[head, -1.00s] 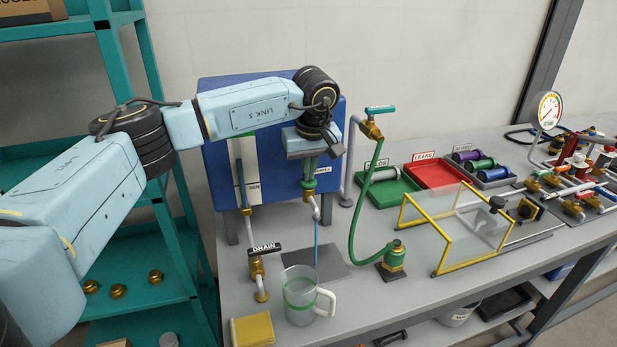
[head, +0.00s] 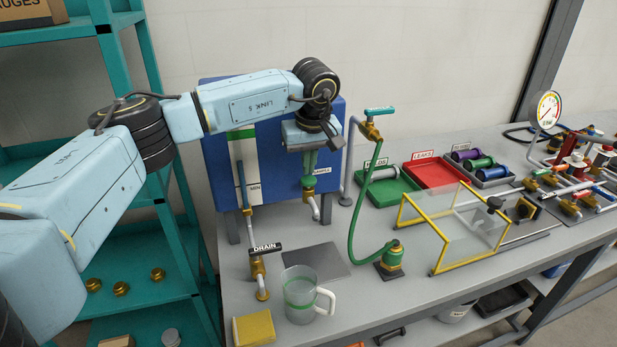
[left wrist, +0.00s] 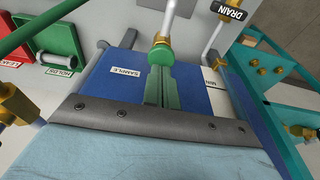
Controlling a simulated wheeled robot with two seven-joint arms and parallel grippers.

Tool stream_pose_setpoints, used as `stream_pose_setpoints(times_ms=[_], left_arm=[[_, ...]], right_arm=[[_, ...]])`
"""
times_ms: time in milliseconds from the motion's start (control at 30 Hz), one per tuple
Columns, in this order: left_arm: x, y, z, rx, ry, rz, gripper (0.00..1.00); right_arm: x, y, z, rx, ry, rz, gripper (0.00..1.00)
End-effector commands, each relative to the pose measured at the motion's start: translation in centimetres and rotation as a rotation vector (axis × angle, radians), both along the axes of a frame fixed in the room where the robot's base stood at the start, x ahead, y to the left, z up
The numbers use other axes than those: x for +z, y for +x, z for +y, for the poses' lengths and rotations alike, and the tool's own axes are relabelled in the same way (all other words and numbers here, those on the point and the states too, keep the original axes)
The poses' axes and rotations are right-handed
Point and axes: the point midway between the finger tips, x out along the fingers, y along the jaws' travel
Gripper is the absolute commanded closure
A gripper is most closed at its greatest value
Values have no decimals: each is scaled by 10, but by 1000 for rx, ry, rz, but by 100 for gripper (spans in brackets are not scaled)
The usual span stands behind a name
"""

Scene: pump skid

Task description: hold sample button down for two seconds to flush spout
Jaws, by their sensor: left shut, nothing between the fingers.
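The green sample button (head: 308,182) sits on a brass fitting at the front of the blue panel (head: 275,170), beside the SAMPLE label (left wrist: 126,72). The white spout (head: 314,208) hangs below it, and no stream shows under it. My left gripper (head: 309,168) is shut and empty, pointing down just above the button. In the left wrist view, the shut fingers (left wrist: 158,75) overlap the green button (left wrist: 162,54); I cannot tell whether they touch it. My right gripper is not in view.
A clear jug (head: 300,297) stands in front of the grey plate (head: 313,260), near a yellow sponge (head: 254,328). The DRAIN valve (head: 258,268) is to the left. A green hose (head: 355,215) and yellow-framed guard (head: 455,230) stand to the right.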

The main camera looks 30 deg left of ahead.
Motion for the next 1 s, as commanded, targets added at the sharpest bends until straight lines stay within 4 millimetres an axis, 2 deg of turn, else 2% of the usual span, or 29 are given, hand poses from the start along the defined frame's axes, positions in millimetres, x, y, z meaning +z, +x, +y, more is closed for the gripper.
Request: stream_pose_setpoints(times_ms=[267, 700, 1000], left_arm=[[6, 0, 0, 0, 0, -1, 100], [49, 0, 0, 0, -1, -1, 100], [50, 0, 0, 0, -1, -1, 100]], right_arm=[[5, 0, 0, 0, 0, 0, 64], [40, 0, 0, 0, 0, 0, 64], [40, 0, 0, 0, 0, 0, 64]])
